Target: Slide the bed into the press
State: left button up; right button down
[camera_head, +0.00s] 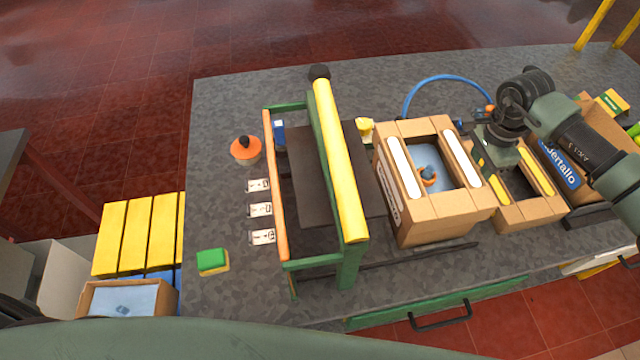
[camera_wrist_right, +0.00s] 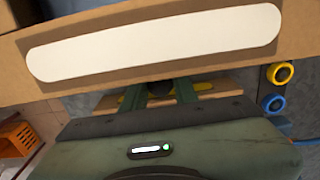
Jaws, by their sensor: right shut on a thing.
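The press (camera_head: 342,170) is a green frame with a thick yellow bar across it. A dark flat plate, seemingly the bed (camera_head: 366,172), lies at the frame and sticks out to the right of the bar. An open cardboard box (camera_head: 430,225) with white strips stands at its right side; whether it rests on the plate is hidden. My right gripper (camera_head: 492,160) points down to the right of this box. In the wrist view its green fingers (camera_wrist_right: 160,92) are shut around a dark round knob (camera_wrist_right: 159,87), mostly hidden by the wrist. My left gripper is out of view.
A smaller box with yellow strips (camera_head: 528,213) stands by my right gripper. An orange-topped item (camera_head: 246,148), several white cards (camera_head: 261,210) and a green block (camera_head: 212,261) lie left of the press. A blue hose (camera_head: 430,79) curves behind. The back left counter is clear.

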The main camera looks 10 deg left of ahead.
aim_at(434, 174)
jog(key=shift+s+a, duration=0.25)
jog(key=shift+a, duration=0.55)
jog(key=shift+s+a, duration=0.3)
jog(key=shift+a, duration=0.5)
jog(key=shift+s+a, duration=0.25)
jog(key=shift+a, duration=0.7)
jog(key=shift+s+a, duration=0.3)
jog(key=shift+a, duration=0.55)
jog(key=shift+s+a, duration=0.35)
jog(key=shift+a, duration=0.5)
jog(key=shift+s+a, duration=0.3)
jog(key=shift+a, duration=0.55)
jog(key=shift+s+a+b, duration=0.15)
jog(key=shift+s+a, duration=0.15)
jog(key=shift+a, duration=0.55)
jog(key=shift+s+a+b, duration=0.1)
jog(key=shift+s+a, duration=0.2)
jog(key=shift+a, duration=0.6)
jog(key=shift+s+a+b, duration=0.15)
jog(key=shift+s+a, duration=0.15)
jog(key=shift+a, duration=0.55)
